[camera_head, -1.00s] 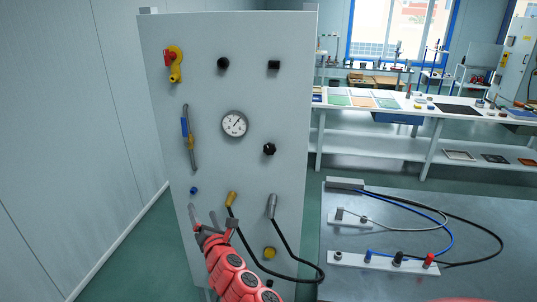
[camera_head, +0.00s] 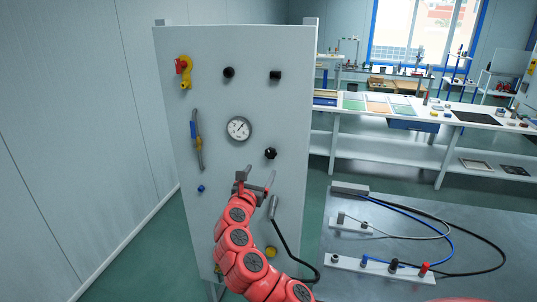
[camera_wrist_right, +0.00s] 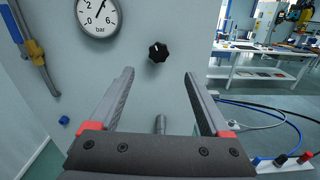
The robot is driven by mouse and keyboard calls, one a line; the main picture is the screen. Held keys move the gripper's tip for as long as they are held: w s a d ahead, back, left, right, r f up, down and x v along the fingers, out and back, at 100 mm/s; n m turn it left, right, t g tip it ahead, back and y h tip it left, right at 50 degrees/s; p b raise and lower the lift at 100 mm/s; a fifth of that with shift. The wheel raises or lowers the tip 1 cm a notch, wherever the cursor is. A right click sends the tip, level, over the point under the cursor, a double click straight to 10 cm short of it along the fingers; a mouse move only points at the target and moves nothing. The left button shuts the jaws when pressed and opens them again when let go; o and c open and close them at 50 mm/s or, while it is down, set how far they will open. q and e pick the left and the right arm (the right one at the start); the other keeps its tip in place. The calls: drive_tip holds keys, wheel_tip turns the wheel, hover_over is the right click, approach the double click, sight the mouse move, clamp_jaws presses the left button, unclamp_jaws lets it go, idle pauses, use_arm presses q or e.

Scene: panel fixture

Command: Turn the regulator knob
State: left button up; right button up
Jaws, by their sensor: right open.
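The regulator knob, a black lobed knob (camera_head: 270,153), is on the grey upright panel (camera_head: 215,55), below and right of a round pressure gauge (camera_head: 239,129). In the right wrist view the knob (camera_wrist_right: 158,52) shows a white mark and lies ahead, between the lines of the two fingers. My right gripper (camera_head: 256,178) is in front of the panel, just below and left of the knob in the head view. It is open and empty, with both fingers (camera_wrist_right: 159,74) apart from the knob. My left gripper is out of view.
Two black knobs (camera_head: 229,73) (camera_head: 275,76), a yellow valve with a red part (camera_head: 184,72) and a blue-handled pipe valve (camera_head: 197,138) are on the panel. A hose connector (camera_head: 273,206) is below the gripper. A table with cables (camera_head: 440,205) stands right.

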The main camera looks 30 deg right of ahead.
sight(270, 154)
drive_tip(key=p+x, duration=0.2)
drive_tip(key=x, duration=0.7)
drive_tip(key=shift+d+r, duration=0.1)
drive_tip(key=shift+d, duration=0.05)
drive_tip(key=shift+w+d, duration=0.35)
drive_tip(key=shift+w, duration=0.3)
clamp_jaws()
